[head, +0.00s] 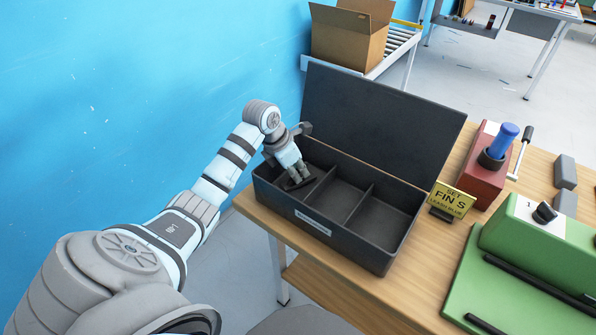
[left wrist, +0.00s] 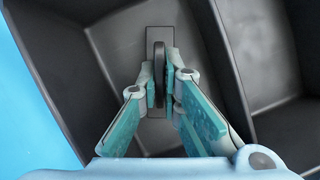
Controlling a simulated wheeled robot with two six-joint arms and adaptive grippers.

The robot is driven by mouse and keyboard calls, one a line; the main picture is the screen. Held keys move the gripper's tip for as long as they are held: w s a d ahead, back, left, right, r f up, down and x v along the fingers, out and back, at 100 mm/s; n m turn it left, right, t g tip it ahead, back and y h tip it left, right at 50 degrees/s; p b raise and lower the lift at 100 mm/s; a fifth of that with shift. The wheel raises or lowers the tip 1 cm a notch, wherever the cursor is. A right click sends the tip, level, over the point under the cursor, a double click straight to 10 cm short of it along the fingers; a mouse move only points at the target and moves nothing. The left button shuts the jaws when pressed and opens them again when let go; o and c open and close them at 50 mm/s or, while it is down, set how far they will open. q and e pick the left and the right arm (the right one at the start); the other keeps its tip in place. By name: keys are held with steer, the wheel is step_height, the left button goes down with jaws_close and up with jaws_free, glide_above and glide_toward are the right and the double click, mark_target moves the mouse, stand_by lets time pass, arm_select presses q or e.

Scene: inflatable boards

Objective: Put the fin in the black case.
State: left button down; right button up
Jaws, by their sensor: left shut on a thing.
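The black case (head: 318,222) stands on the wooden table with its lid (head: 375,125) raised at the back. Its inside is split into three compartments. My left gripper (head: 297,175) reaches down into the leftmost compartment. It is shut on the dark fin (left wrist: 159,72), which stands on edge between the fingers in the left wrist view. The fin's flat dark base (left wrist: 160,38) lies below, over the compartment floor. In the head view the fin (head: 288,185) is mostly hidden by the fingers. I cannot tell whether its base touches the floor. My right gripper is not in view.
A yellow sign (head: 452,199) reading "FIN S" stands right of the case. Beyond it are a red device with a blue handle (head: 503,140) and a green machine (head: 540,245). A cardboard box (head: 348,38) sits on a roller conveyor behind. The middle and right compartments are empty.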

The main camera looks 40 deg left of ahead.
arm_select(q)
steer(key=shift+f+b, duration=0.4)
steer(key=shift+f, duration=0.15)
steer(key=c, duration=1.7)
jaws_free()
steer(key=shift+s, duration=0.1)
steer(key=shift+r, duration=0.15)
steer(key=v, duration=1.1)
steer(key=shift+s+r, duration=0.2)
steer(key=shift+r, duration=0.15)
